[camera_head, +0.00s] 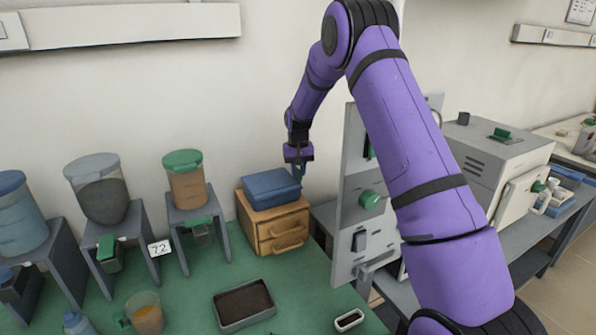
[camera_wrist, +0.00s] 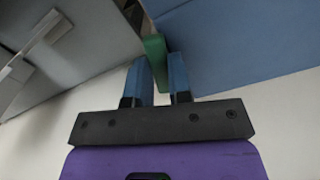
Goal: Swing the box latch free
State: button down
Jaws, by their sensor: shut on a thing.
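The blue box (camera_head: 270,187) sits on top of a small wooden drawer unit (camera_head: 262,225) in the head view, and its lid looks closed. In the wrist view the blue box (camera_wrist: 240,45) fills the upper right. A green latch (camera_wrist: 154,50) stands at the box's edge there, between the blue fingertips of my gripper (camera_wrist: 160,78). My gripper is shut on the latch. In the head view my gripper (camera_head: 299,168) points down at the box's right side, and the latch is mostly hidden by the fingers.
A grey panel with a green knob (camera_head: 370,200) stands close to the right of the box. Dispensers on grey stands, one with a green lid (camera_head: 182,158), are to the left. A dark tray (camera_head: 218,312) lies in front on the green table top (camera_head: 185,300).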

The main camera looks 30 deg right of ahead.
aim_at(298, 173)
jog(key=shift+n, duration=1.6)
jog(key=c, duration=1)
grip_release()
jog(key=shift+c, duration=0.2)
notch_tip(298, 173, up, 11)
jog(key=shift+f, duration=0.1)
